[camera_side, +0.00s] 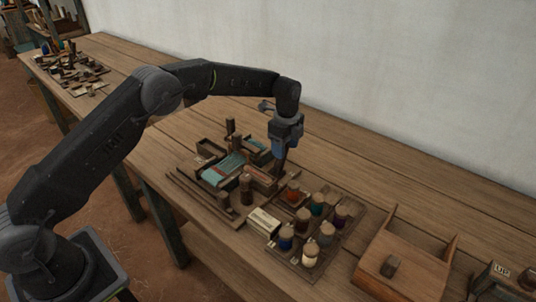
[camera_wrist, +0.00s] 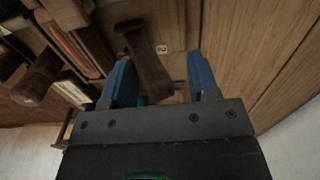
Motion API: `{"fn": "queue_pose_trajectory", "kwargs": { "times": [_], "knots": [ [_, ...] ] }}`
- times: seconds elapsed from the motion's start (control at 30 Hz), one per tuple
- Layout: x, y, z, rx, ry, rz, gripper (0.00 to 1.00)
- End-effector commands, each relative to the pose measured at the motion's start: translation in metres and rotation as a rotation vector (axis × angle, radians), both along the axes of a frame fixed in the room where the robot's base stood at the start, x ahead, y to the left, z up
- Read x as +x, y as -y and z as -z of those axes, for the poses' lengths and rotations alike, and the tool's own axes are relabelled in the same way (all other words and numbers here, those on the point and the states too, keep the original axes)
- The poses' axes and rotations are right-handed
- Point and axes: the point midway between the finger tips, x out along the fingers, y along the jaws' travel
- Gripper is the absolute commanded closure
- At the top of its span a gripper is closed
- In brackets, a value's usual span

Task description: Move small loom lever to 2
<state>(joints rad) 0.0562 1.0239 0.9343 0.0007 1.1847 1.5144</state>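My gripper (camera_side: 281,150) points down over the right end of the small loom in the side view. In the wrist view its two blue fingers (camera_wrist: 160,62) are apart. A brown wooden lever (camera_wrist: 147,58) lies between them, closer to the left finger, with a wider gap on the right. I cannot tell whether a finger touches it. A small pale label reading 2 (camera_wrist: 162,49) sits just right of the lever. In the side view the lever is hard to make out beneath my gripper. The small loom (camera_side: 222,172) has teal cloth on it.
A tray of spools with coloured thread (camera_side: 318,222) stands right of the loom, with a cream block (camera_side: 263,222) in front. A wooden box (camera_side: 405,262) and a block marked UP (camera_side: 502,270) are farther right. The bench behind, towards the wall, is clear.

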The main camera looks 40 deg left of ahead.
Motion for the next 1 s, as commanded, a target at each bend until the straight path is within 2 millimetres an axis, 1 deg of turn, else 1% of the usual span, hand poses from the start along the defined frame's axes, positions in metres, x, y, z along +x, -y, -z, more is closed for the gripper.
{"fn": "queue_pose_trajectory", "kwargs": {
  "times": [0.17, 0.8, 1.0],
  "knots": [
    [0.001, 0.0, -0.007, 0.0, 0.004, 0.0, 0.47],
    [0.001, 0.0, -0.062, -0.001, 0.004, 0.0, 0.47],
    [0.0, 0.0, -0.068, -0.001, 0.002, 0.0, 0.47]
  ]
}}
